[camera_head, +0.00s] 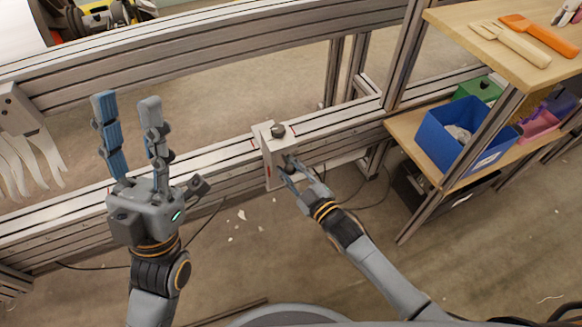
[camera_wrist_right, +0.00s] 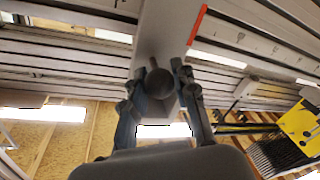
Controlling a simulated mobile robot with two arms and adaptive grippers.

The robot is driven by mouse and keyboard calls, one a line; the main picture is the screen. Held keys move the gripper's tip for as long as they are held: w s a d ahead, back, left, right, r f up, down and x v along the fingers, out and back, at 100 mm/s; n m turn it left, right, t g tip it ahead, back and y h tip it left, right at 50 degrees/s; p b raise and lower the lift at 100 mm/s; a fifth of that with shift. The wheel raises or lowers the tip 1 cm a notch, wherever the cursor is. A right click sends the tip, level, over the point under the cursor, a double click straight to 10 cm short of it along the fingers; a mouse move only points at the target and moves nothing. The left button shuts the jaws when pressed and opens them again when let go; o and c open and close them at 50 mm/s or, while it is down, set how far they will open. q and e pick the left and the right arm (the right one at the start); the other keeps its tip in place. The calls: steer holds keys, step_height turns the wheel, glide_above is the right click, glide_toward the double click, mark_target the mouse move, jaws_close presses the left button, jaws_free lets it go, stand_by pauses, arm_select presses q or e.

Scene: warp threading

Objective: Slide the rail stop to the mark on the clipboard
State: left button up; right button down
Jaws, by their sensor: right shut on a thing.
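The rail stop (camera_head: 276,162) is a pale block on the metal rail (camera_head: 215,155), with a dark round knob on top and a red strip on it. My right gripper (camera_head: 288,176) is at its near face. In the right wrist view my right gripper's fingers (camera_wrist_right: 160,95) close on either side of a dark round handle (camera_wrist_right: 160,80) on the pale stop (camera_wrist_right: 165,30). Thin red marks show on the rail on both sides of the stop. My left gripper (camera_head: 127,105) is open and empty, fingers upward, in front of the rail. I cannot make out a clipboard.
A wooden shelf (camera_head: 440,150) at the right holds a blue bin (camera_head: 450,125) and other bins, with orange-handled and wooden tools on its top. A bracket with white strips (camera_head: 25,140) hangs at the left. An upright post (camera_head: 405,55) rises right of the stop.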

steer(key=c, duration=1)
jaws_free()
steer(key=shift+f, duration=0.1)
steer(key=shift+c, duration=0.2)
steer(key=v, duration=1.2)
